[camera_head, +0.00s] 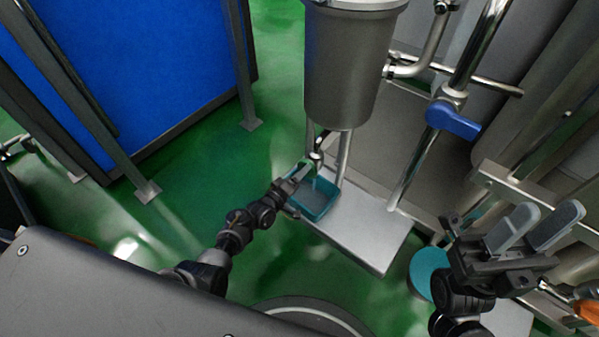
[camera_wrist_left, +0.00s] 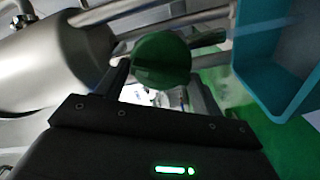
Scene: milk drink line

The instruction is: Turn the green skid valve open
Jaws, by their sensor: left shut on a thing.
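The green valve handle (camera_wrist_left: 160,58) shows large and round in the left wrist view, between the fingers of my left gripper (camera_wrist_left: 161,86). In the head view my left gripper (camera_head: 303,174) is under the steel vessel (camera_head: 345,70), by its bottom outlet. It is shut on the green handle; the handle itself is hardly visible in the head view, and its exact turn angle cannot be told. My right gripper (camera_head: 533,226) is at the lower right, with its two grey fingers apart and empty.
A teal bin (camera_head: 326,207) stands on the steel platform (camera_head: 365,230) below the outlet, close beside my left gripper. Another valve has a blue handle (camera_head: 453,119) at the right. Steel pipes surround the vessel. Green floor (camera_head: 215,175) lies clear at the left.

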